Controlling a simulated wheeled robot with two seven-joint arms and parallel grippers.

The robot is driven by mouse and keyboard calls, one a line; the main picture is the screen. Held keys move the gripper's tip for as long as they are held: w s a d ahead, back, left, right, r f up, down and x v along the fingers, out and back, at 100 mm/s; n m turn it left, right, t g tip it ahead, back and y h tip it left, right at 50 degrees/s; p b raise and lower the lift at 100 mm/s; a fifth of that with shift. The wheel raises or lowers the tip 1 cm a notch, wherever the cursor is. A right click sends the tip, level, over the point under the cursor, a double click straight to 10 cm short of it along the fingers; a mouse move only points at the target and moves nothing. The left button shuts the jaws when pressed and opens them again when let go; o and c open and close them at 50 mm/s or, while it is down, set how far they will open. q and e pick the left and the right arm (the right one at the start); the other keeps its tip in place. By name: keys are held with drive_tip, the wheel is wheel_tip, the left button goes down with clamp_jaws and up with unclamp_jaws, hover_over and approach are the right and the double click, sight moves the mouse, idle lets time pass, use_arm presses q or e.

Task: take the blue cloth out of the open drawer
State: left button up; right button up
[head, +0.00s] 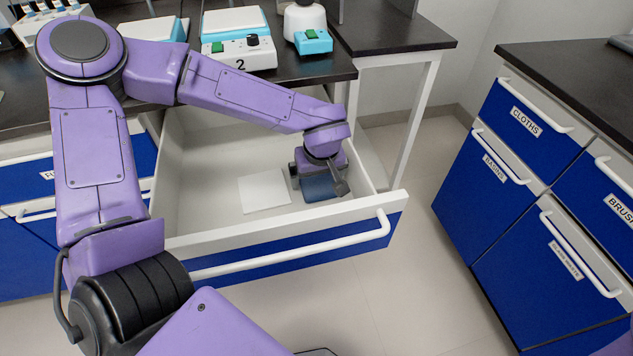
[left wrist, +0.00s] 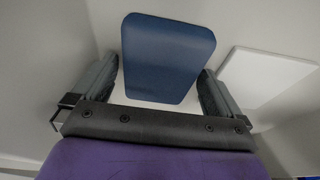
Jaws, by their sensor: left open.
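The blue cloth (head: 318,188) lies flat on the floor of the open drawer (head: 222,238), toward its right side. In the left wrist view the blue cloth (left wrist: 168,58) is a flat dark blue piece with rounded corners. My left gripper (head: 322,182) reaches down into the drawer over the cloth and hides part of it in the head view. In the left wrist view my left gripper (left wrist: 158,85) is open, with one finger on each side of the cloth's near part. I cannot tell whether the fingers touch it. My right gripper is not in view.
A white flat piece (head: 265,191) lies in the drawer left of the cloth; it also shows in the left wrist view (left wrist: 262,78). The drawer walls stand close around my gripper. A dark bench with devices (head: 240,52) is behind. Blue cabinets (head: 500,165) stand at right.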

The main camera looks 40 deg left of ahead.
use_arm(q)
drive_tip(key=shift+r, duration=0.1)
drive_tip(key=c, duration=0.8)
drive_tip(key=shift+c, duration=0.2)
